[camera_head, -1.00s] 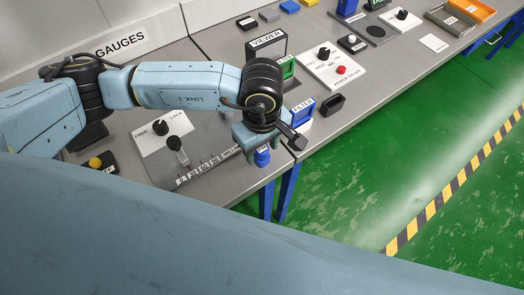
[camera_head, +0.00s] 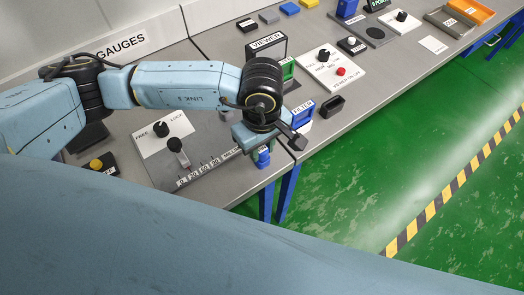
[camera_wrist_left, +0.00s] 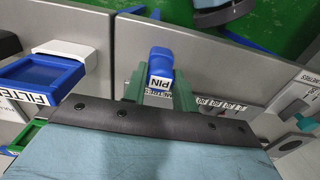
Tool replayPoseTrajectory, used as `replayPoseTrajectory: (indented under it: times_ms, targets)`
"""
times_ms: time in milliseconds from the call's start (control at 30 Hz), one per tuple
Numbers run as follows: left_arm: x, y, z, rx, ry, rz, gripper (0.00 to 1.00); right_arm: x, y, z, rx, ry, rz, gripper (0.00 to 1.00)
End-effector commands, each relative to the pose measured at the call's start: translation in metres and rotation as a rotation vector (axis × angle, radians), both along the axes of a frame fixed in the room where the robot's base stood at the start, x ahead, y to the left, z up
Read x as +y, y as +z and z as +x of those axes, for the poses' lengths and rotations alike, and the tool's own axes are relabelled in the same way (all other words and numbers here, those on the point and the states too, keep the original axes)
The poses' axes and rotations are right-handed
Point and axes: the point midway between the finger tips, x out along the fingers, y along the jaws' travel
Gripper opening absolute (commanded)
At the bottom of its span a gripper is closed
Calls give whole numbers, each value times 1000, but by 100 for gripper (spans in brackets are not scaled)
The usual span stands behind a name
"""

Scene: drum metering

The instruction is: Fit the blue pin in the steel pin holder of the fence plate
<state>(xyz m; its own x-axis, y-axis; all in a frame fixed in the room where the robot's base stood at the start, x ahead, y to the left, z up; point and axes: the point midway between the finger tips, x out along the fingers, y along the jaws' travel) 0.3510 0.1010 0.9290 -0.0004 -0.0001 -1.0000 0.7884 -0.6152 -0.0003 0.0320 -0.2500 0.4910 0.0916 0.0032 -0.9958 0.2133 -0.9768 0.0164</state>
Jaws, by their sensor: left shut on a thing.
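The blue pin (camera_head: 263,160) is in my left gripper (camera_head: 255,146), near the front edge of the grey bench. In the left wrist view the pin (camera_wrist_left: 160,62), with its white PIN label, stands between the gripper's green fingers (camera_wrist_left: 159,90), which are shut on it. The fence plate (camera_head: 208,163), with a millimetre scale along its front, lies just left of the gripper in the head view. The steel pin holder cannot be made out; the arm and gripper cover part of that area. My right gripper is out of view.
A knob panel marked FREE and LOCK (camera_head: 151,140) stands behind the fence plate. The blue FILTER piece (camera_head: 301,113) and a black holder (camera_head: 331,106) are close right of the gripper. The VIEWER (camera_head: 267,46) stands behind. The bench edge is close in front.

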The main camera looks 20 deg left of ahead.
Motion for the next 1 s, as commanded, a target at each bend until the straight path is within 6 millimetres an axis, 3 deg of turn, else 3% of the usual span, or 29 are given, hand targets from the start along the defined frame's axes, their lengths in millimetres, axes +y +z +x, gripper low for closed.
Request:
replayPoseTrajectory:
  times_ms: [1000]
  targets:
    - [0, 42, 1, -1, 1, 0, 0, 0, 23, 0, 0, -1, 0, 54]
